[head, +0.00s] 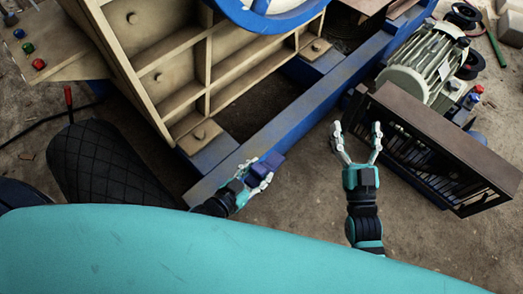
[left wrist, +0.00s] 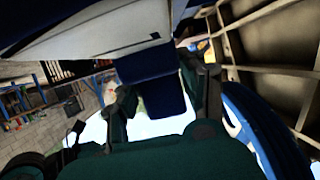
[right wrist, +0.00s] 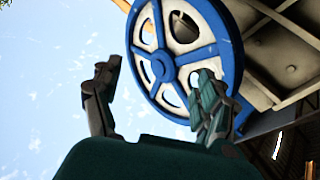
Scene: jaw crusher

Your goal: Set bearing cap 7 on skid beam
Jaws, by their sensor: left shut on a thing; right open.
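A dark blue block (head: 270,160), which I take to be bearing cap 7, is held in my left gripper (head: 256,174). In the left wrist view the dark blue block (left wrist: 157,88) sits between the fingers; no number is readable. The blue skid beam (head: 300,112) runs diagonally beside the crusher. In the head view the block overlaps the beam's near edge at its lower end; I cannot tell whether they touch. My right gripper (head: 356,132) is open and empty, right of the beam. Its open fingers also show in the right wrist view (right wrist: 158,85).
The cream ribbed crusher frame (head: 190,60) stands behind the beam, with a blue-rimmed wheel (right wrist: 185,60) above. A brown slatted box (head: 440,140) is close right of my right gripper. A motor (head: 430,62) stands behind it. Bare ground lies between beam and box.

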